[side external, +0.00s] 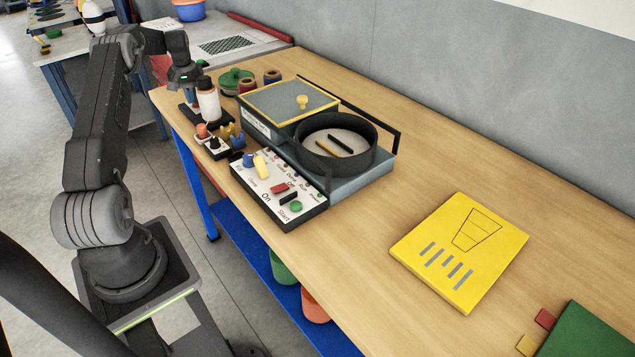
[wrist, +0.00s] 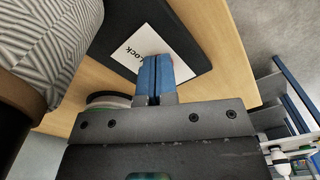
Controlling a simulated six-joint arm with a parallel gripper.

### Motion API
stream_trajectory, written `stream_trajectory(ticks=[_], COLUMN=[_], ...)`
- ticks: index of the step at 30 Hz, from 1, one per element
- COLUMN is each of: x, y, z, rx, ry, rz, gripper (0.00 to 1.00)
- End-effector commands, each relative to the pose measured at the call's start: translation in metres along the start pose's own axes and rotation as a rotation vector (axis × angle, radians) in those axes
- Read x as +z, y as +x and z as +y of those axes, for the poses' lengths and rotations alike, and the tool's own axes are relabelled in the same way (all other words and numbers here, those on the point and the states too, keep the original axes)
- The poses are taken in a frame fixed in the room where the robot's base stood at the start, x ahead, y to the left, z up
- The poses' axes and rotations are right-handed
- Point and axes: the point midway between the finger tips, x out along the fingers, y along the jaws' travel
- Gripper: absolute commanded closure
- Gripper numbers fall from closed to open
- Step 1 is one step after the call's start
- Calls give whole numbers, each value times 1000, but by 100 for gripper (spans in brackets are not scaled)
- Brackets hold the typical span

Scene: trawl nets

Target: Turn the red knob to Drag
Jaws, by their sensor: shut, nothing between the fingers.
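A white control panel (side external: 262,202) in a black frame lies at the table's front edge in the side view. A red knob (side external: 279,188) sits on it between a yellow knob (side external: 262,166) and a black one (side external: 290,197). Printed words surround the knobs; I cannot read which one the red knob points to. My gripper (side external: 190,98) is at the far left end of the table, well away from the panel. In the wrist view its blue fingers (wrist: 156,72) are together and empty, over a dark board with a white label (wrist: 150,46). The red knob is not in the wrist view.
A white bottle (side external: 208,103) stands beside my gripper. A large striped cylinder (wrist: 50,35) is close by in the wrist view. A round black bin (side external: 335,158) and yellow-edged box (side external: 288,98) stand behind the panel. A yellow board (side external: 460,285) lies right; bare tabletop separates them.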

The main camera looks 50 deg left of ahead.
Motion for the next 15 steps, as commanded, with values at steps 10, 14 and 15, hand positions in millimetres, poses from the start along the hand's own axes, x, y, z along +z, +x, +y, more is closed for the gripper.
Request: stream_trajectory(ticks=[10, 14, 15], x=[3, 3, 3], y=[14, 14, 14], z=[10, 11, 11], rx=[3, 4, 4], ry=[8, 9, 9], rz=[-17, -17, -17], gripper=[100, 100, 100])
